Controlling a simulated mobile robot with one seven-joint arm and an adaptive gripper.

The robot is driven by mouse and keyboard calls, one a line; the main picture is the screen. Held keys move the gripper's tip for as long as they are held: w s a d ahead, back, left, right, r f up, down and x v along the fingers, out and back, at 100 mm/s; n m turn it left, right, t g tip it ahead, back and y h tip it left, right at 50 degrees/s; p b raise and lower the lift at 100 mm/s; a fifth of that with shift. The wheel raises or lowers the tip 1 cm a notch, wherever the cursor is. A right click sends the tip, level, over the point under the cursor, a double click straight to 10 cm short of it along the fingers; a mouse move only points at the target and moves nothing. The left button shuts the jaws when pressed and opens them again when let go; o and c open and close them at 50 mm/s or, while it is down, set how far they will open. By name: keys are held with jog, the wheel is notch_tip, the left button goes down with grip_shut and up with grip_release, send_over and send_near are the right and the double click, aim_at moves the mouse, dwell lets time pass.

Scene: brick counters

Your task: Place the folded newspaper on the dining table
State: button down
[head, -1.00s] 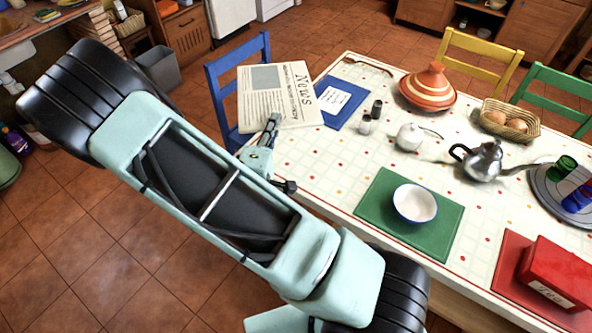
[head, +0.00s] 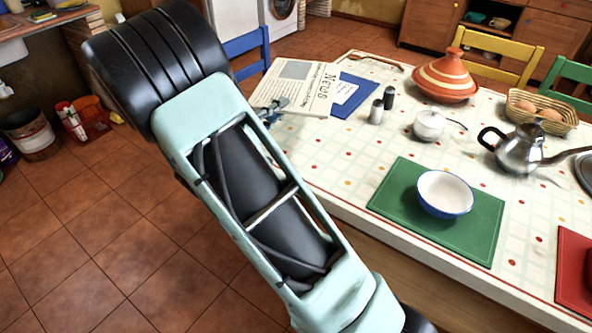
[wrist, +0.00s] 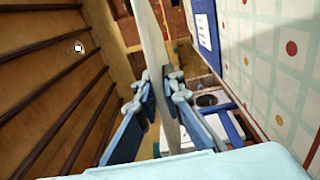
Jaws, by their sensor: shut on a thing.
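The folded newspaper (head: 292,80) is white with a "News" heading, and it appears at the left edge of the dining table (head: 335,165) in the head view. My gripper (head: 275,108) is shut on its near edge. In the wrist view the newspaper (wrist: 153,45) is a thin pale strip seen edge-on between the two fingers (wrist: 165,95). The dotted white tabletop (wrist: 270,50) is to its right there, with a visible gap between them. I cannot tell from the head view whether the newspaper touches the table.
A blue mat with a note (head: 352,95) lies right beside the newspaper. Shakers (head: 382,105), a white sugar pot (head: 429,125), a tagine (head: 447,78), a kettle (head: 520,148) and a bowl on a green mat (head: 395,205) occupy the table. A blue chair (head: 250,50) stands behind.

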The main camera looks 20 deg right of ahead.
jog(key=shift+d+f+b, duration=0.15)
jog(key=shift+f+b, duration=0.15)
jog(key=shift+f, duration=0.05)
jog(key=s+a+f, duration=0.1)
jog(key=s, duration=0.1)
jog(key=s+a+f+b, duration=0.1)
jog(key=s, duration=0.2)
jog(key=s+a+f, duration=0.1)
jog(key=s+f, duration=0.1)
jog(key=s, duration=0.1)
jog(key=shift+a, duration=0.3)
jog(key=s+a+f+b, duration=0.2)
jog(key=s+f, duration=0.2)
jog(key=f, duration=0.4)
jog(key=shift+s+f+b, duration=0.25)
jog(key=shift+f+b, duration=0.1)
jog(key=shift+f, duration=0.15)
jog(key=c, duration=2)
grip_release()
jog(key=shift+c, duration=0.2)
